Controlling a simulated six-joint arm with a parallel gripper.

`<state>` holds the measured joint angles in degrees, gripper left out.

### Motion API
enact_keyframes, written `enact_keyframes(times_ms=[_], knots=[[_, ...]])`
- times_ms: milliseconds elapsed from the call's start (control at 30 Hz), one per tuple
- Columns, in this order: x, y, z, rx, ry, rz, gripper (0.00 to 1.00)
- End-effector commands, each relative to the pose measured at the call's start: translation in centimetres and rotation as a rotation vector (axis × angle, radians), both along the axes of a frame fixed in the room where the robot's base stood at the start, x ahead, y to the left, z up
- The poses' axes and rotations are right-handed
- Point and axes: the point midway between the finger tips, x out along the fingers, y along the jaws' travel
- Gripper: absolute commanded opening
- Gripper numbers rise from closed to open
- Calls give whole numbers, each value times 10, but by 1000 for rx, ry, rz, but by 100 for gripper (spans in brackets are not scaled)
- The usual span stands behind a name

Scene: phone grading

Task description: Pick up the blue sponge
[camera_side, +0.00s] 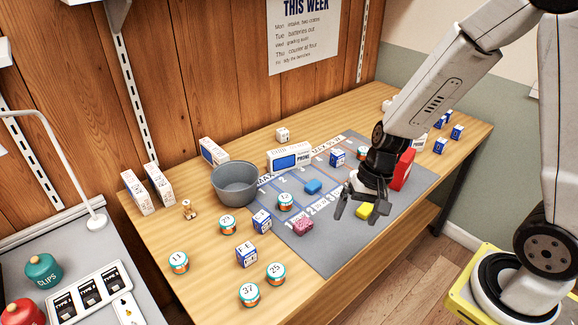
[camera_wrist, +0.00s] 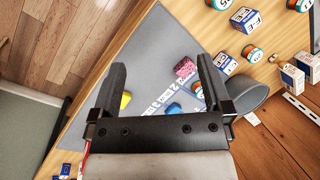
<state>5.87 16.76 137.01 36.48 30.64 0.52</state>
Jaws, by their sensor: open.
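The blue sponge (camera_side: 313,187) lies flat on the grey mat (camera_side: 330,256), left of my gripper (camera_side: 356,210) in the side view. In the wrist view the blue sponge (camera_wrist: 174,109) shows between the fingers, near the gripper body and closer to the right finger. My gripper (camera_wrist: 163,63) is open and empty, held above the mat with its fingers pointing down. Nothing touches the blue sponge that I can see.
A yellow sponge (camera_side: 364,209) lies just beside my gripper, and a pink sponge (camera_side: 303,227) lies near the mat's front left. A grey bowl (camera_side: 234,185), several numbered tins and small boxes stand around. A red box (camera_side: 403,170) stands right of my gripper.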

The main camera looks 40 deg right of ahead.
Motion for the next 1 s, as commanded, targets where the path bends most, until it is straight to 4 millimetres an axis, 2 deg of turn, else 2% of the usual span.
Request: enact_keyframes(times_ms=[300, 567, 767, 1000], knots=[[34, 13, -23, 260, 126, -397, 100], [74, 13, -41, 478, 185, -722, 100], [107, 1, -57, 644, 201, -972, 100], [146, -27, -79, 841, 181, -1271, 100]])
